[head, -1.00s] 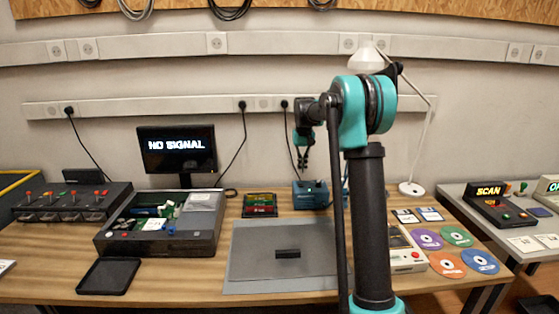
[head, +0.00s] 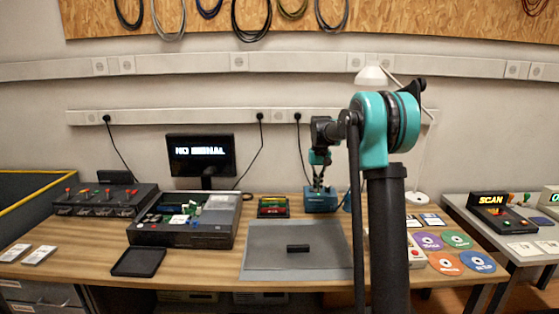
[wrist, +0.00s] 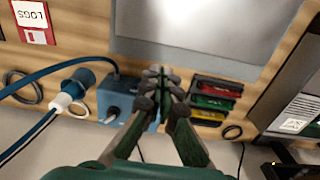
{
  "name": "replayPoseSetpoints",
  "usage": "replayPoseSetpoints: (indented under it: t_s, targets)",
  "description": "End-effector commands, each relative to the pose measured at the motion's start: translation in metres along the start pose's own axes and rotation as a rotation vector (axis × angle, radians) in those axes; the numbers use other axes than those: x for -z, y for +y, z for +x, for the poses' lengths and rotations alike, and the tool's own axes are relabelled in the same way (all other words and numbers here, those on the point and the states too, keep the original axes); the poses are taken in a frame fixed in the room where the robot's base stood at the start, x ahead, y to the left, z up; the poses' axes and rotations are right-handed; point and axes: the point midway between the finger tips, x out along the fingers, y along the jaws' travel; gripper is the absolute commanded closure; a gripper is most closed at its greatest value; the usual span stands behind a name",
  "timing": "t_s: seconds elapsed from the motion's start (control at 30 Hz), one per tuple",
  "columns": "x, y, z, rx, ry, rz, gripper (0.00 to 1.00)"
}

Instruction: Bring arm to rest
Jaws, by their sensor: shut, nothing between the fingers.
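My gripper (head: 318,181) hangs at the end of my teal and black arm, over the back of the wooden table, in front of the blue box (head: 322,202) in the head view. In the wrist view, my gripper (wrist: 159,73) has its fingertips together with nothing between them. The blue box (wrist: 112,100) is beside the fingers there. My upper arm hides part of the table's right side in the head view.
A grey mat (head: 268,262) with a small black block (head: 298,248) lies mid-table. Left are an opened computer case (head: 170,236), a black tray (head: 138,262) and a monitor (head: 201,160). Several coloured cartridges (head: 273,207) stand behind the mat. Discs (head: 446,263) lie at right.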

Motion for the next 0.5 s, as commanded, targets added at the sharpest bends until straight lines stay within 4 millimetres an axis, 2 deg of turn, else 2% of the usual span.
replayPoseSetpoints:
  t_s: [0.27,0.5]
  targets:
    - [-0.030,0.005,0.002,0.002,0.031,0.000,1.00]
    - [-0.077,0.012,0.009,0.004,0.075,0.001,1.00]
